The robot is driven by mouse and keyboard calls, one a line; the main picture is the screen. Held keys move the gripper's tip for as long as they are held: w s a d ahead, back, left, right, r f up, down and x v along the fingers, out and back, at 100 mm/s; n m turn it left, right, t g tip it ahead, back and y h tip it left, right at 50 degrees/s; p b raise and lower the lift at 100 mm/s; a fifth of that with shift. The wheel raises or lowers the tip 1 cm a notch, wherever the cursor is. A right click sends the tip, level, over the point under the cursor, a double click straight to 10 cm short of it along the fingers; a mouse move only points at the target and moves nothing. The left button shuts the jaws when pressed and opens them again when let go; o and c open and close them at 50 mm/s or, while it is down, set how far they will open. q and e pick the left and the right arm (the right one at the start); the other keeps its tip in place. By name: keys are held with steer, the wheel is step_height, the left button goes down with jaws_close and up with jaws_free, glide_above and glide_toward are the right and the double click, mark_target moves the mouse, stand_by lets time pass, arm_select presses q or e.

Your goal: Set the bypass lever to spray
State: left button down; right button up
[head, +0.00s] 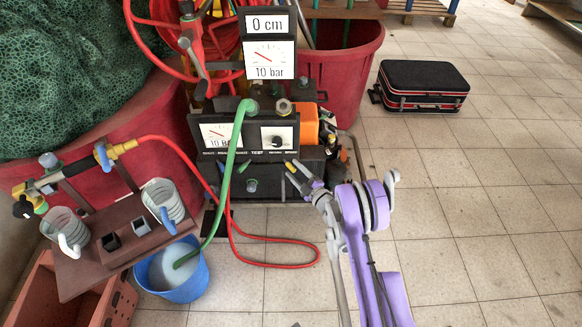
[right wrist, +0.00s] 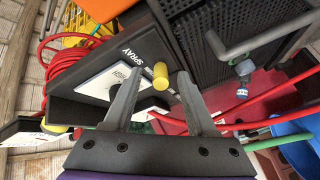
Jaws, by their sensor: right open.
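The sprayer's control panel (head: 207,155) stands in the middle of the head view, with a gauge, a dark knob (head: 277,141) on a white dial, and small labels along its lower edge. The word SPRAY reads on the panel's edge (right wrist: 133,57) in the right wrist view. My right gripper (head: 293,167) is open just below the panel's right part. In the right wrist view, a yellow cylindrical end (right wrist: 160,76) shows between the grey fingers. I cannot tell whether the fingers touch it. My left gripper is out of view.
A green hose (head: 229,175) hangs across the panel into a blue bucket (head: 181,293). A red hose (head: 275,265) loops on the tiles. A brown stand (head: 78,273) with jugs is at left. A black case (head: 423,85) lies at right.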

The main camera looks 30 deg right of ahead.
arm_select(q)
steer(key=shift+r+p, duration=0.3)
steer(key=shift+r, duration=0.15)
arm_select(e)
steer(key=s, duration=0.8)
steer(key=shift+d, duration=0.3)
